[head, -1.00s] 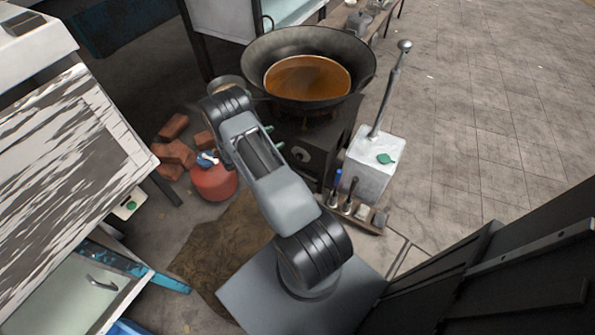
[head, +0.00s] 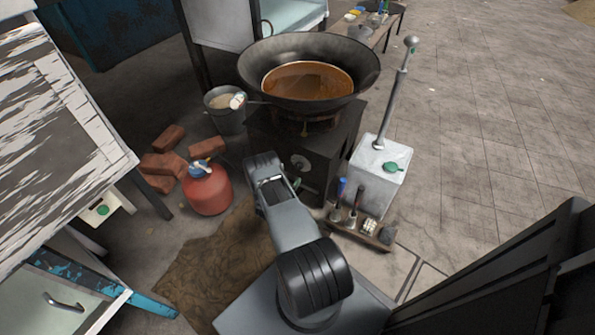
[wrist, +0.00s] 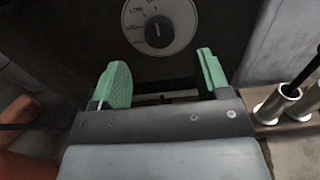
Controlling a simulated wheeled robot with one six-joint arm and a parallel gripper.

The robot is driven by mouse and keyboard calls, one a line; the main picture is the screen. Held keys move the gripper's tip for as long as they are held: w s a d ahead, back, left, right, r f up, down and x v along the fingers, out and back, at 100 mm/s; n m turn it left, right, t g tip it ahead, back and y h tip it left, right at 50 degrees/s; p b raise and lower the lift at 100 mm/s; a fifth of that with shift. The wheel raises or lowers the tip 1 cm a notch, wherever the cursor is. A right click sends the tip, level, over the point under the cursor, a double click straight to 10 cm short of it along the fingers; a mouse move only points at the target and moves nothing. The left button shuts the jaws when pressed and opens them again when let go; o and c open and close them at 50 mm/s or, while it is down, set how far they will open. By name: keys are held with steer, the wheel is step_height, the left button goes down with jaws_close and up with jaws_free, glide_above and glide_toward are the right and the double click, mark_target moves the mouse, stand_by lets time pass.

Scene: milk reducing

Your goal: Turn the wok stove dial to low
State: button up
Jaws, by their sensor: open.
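The wok stove (head: 265,140) is a dark box with a large wok (head: 250,82) of brown liquid on top. Its dial (wrist: 160,28) has a pale round plate with markings and a dark knob in the middle. Lettering that looks like "LOW" is at the plate's upper left; the knob's exact setting is hard to read. The dial also shows on the stove front in the head view (head: 301,164). My gripper (wrist: 160,78) is open and empty, its green fingers apart below the dial and not touching it. In the head view, my arm partly hides the gripper.
A white canister (head: 377,180) with a tall rod stands right.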

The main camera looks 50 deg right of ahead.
mark_target(298, 167)
steer(key=b+x, duration=0.1)
steer(key=x, duration=0.4)
steer(key=shift+d+f, duration=0.1)
steer(key=shift+d, duration=0.1)
steer(key=shift+b+x, duration=0.3)
steer(key=shift+x, duration=0.45)
steer(key=shift+w+f, duration=0.1)
steer(key=shift+c, duration=0.3)
steer(key=c, duration=0.9)
